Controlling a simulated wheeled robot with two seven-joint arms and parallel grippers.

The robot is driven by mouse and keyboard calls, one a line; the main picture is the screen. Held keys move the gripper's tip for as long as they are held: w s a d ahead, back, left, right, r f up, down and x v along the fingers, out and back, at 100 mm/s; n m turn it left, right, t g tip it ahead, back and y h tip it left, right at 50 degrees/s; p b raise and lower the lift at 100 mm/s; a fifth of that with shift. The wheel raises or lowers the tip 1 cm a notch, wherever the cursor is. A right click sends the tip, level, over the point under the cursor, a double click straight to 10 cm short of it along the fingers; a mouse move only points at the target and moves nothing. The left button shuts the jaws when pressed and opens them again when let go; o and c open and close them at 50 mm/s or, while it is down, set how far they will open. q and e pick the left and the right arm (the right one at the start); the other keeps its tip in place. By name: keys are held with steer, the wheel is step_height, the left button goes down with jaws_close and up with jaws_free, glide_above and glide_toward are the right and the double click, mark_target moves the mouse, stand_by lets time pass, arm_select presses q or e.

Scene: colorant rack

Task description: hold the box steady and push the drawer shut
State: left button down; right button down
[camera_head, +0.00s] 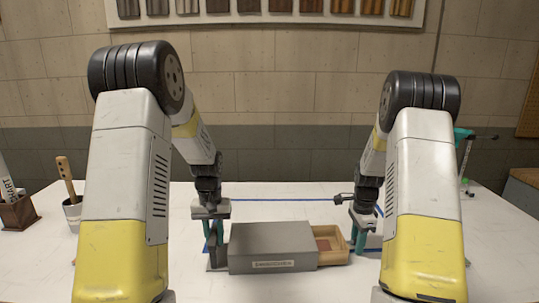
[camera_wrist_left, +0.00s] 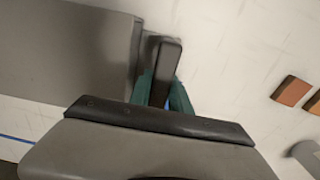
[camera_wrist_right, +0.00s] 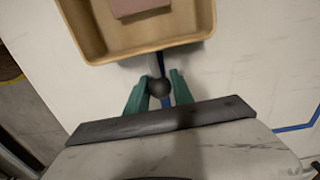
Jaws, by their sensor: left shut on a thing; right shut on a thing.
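The grey box (camera_head: 265,247) stands on the white table, with a label on its front. Its light wooden drawer (camera_head: 341,256) sticks partly out of the right side, and a reddish-brown piece (camera_wrist_right: 138,8) lies inside. My left gripper (camera_head: 213,238) is at the box's left end. In the left wrist view its teal fingers (camera_wrist_left: 162,92) are shut on a dark upright grip (camera_wrist_left: 167,65) beside the box. My right gripper (camera_head: 359,236) is at the drawer's outer end. In the right wrist view its fingers (camera_wrist_right: 157,90) are shut on the dark round drawer knob (camera_wrist_right: 159,87).
Blue tape lines (camera_head: 275,200) mark the table around the box. Small brown and orange blocks (camera_wrist_left: 291,91) lie left of the box. A cup with a wooden-handled tool (camera_head: 70,190) and a wooden holder (camera_head: 18,213) stand far left. The table in front of the box looks clear.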

mark_target(337, 249)
arm_select(q)
steer(key=shift+d, duration=0.1)
arm_select(e)
steer(key=shift+a, duration=1.1)
steer(key=shift+s+a, duration=0.1)
steer(key=shift+a, duration=0.9)
steer(key=shift+a, duration=1.1)
